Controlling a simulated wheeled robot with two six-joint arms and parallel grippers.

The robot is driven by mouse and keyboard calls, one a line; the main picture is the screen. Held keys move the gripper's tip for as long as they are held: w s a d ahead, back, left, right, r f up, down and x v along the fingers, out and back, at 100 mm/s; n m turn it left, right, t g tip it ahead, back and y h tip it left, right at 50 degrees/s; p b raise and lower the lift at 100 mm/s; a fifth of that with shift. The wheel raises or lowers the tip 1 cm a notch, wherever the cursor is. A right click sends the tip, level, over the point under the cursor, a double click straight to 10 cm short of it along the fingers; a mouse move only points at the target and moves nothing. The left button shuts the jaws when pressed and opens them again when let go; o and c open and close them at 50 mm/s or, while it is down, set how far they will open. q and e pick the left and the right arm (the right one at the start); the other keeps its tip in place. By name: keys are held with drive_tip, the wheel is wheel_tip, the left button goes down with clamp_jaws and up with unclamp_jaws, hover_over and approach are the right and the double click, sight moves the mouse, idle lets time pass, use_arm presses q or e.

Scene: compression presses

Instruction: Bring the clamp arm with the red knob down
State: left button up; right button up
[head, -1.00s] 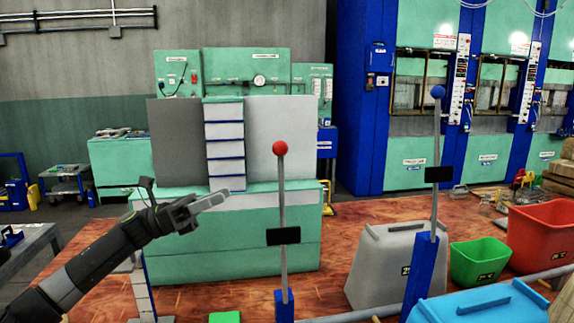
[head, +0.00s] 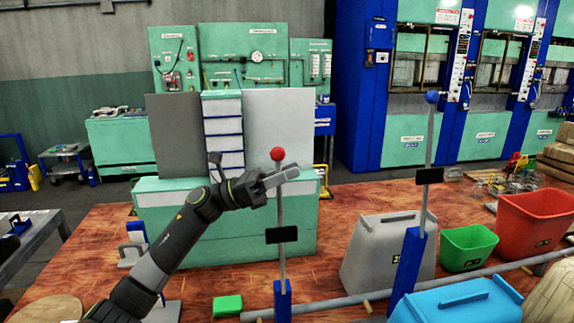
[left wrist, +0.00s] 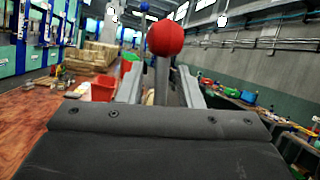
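The clamp arm with the red knob (head: 277,154) is an upright grey rod (head: 282,210) with a black plate, standing in a blue base (head: 282,302). My left gripper (head: 284,178) reaches it from the left, with its fingers just below the knob. In the left wrist view the red knob (left wrist: 165,37) rises ahead, and its rod stands between the two spread fingers of my left gripper (left wrist: 160,72), with a gap on each side. Whether a finger touches the rod is unclear. My right gripper is not in view.
A second rod with a blue knob (head: 432,97) stands upright to the right. A grey bin (head: 385,255), a green bin (head: 468,248), a red bin (head: 537,220) and a blue lidded box (head: 455,302) fill the right side. A green block (head: 227,306) lies left of the base.

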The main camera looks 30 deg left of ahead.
use_arm(q)
drive_tip(key=shift+d, duration=0.1)
drive_tip(key=shift+c, duration=0.3)
clamp_jaws()
